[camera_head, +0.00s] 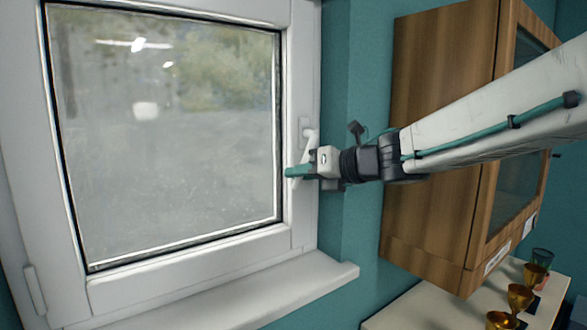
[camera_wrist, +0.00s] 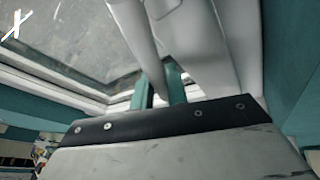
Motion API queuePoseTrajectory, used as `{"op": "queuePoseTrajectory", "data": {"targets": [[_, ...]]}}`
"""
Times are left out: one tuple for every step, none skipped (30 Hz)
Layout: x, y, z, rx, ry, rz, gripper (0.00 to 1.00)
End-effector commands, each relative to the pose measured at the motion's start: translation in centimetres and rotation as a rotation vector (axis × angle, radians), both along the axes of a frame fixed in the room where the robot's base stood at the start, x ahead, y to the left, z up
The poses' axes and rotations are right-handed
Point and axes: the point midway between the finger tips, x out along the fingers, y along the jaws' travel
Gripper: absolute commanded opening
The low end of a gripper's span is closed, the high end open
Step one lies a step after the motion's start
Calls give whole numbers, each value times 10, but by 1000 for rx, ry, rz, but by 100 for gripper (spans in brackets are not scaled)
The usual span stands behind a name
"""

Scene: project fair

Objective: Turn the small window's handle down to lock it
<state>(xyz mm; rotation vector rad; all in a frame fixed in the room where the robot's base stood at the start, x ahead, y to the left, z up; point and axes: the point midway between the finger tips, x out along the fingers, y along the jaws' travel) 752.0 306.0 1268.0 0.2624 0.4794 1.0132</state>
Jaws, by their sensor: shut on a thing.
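The small window (camera_head: 165,130) has a white frame and a grey pane, and its sash looks closed against the frame. Its white handle (camera_head: 309,142) sits on the right side of the sash. The lever runs mostly downward from its mount, with a slight lean to the left. My gripper (camera_head: 298,171) reaches in from the right, and its teal fingers are shut on the lever's lower part. In the wrist view, the handle (camera_wrist: 136,32) comes down to my gripper's teal fingers (camera_wrist: 160,88). The lever's tip is partly hidden by the fingers.
A wooden cabinet (camera_head: 440,110) with a glass door hangs on the teal wall to the right, close to my arm. The white sill (camera_head: 240,295) juts out under the window.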

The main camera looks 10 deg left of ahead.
Motion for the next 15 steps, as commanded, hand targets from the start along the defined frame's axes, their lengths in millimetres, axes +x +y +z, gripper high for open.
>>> {"op": "queuePoseTrajectory", "data": {"targets": [[3, -3, -1, -32, -30, -1, 0], [4, -4, -2, -51, -49, -1, 0], [6, -7, -3, -78, -74, -2, 0], [8, -8, -4, -96, -91, -1, 0], [9, -10, -4, -114, -109, -1, 0], [11, -12, -5, -138, -130, -1, 0], [12, -13, -6, -154, -146, -2, 0], [13, -14, -6, -171, -161, -1, 0], [15, -16, -7, -191, -180, -1, 0], [16, -18, -7, -206, -194, -2, 0], [17, -19, -7, -219, -206, -2, 0], [19, -20, -8, -237, -223, -2, 0], [19, -21, -8, -249, -234, -2, 0], [20, -22, -8, -260, -245, -1, 0], [21, -23, -8, -274, -257, -2, 0]]}}
